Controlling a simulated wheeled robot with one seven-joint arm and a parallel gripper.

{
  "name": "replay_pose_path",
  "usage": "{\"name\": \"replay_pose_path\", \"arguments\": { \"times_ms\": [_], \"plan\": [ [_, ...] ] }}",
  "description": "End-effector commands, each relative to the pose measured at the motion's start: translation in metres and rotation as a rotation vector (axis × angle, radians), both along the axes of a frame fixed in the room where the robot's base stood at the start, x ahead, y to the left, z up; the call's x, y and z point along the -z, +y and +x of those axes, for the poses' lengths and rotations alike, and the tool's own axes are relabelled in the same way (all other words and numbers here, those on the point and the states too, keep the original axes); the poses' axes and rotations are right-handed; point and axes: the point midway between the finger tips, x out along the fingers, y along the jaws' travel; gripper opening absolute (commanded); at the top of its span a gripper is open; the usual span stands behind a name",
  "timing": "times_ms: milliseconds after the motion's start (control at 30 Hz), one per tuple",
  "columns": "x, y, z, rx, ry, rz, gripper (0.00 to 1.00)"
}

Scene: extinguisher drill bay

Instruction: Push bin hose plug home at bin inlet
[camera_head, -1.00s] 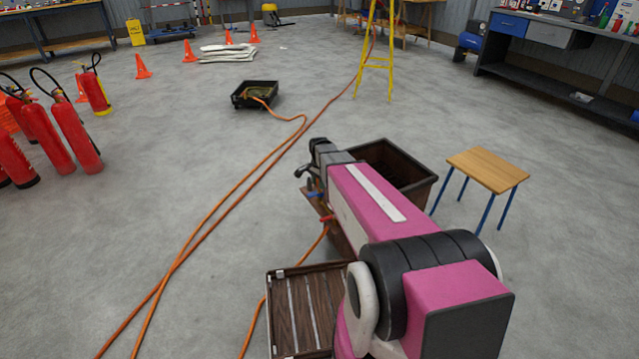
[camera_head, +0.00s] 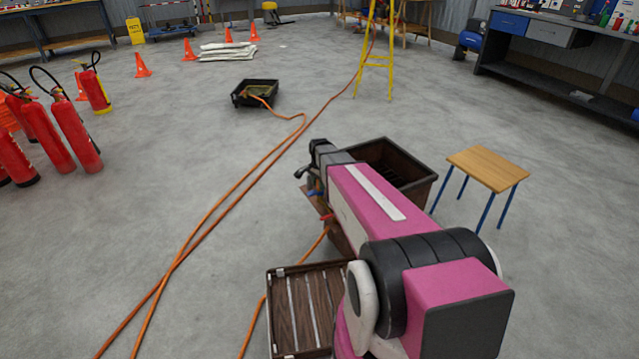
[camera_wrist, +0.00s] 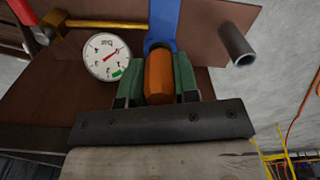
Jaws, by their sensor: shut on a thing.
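In the wrist view, my gripper (camera_wrist: 158,88) is shut on an orange, rounded piece (camera_wrist: 158,72), which looks like the bin hose plug, held between two green finger pads. A blue part (camera_wrist: 162,22) stands directly beyond it. Whether the plug touches or sits inside an inlet is hidden. The dark brown bin (camera_head: 425,190) stands under and behind my arm in the head view. My gripper is at the bin's left side there, and its fingers are mostly hidden.
A round white gauge (camera_wrist: 107,56) is left of the plug, near a brass pipe (camera_wrist: 105,23) with a red handle. A grey pipe stub (camera_wrist: 237,45) juts out at right. A wooden stool (camera_head: 487,168) stands right of the bin, and a slatted crate (camera_head: 308,305) in front. Orange hoses (camera_head: 215,213) cross the floor.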

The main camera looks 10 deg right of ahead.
Motion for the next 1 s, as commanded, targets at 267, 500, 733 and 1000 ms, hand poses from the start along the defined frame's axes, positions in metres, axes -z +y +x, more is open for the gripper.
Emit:
{"name": "replay_pose_path", "arguments": {
  "times_ms": [267, 500, 733, 1000],
  "plan": [
    [0.004, 0.000, 0.000, 0.000, 0.000, 0.000, 0.04],
    [0.004, 0.000, 0.000, 0.000, 0.000, 0.000, 0.48],
    [0.004, 0.000, 0.000, 0.000, 0.000, 0.000, 0.58],
    [-0.010, 0.000, 0.000, 0.000, -0.002, 0.000, 0.58]
  ]
}}
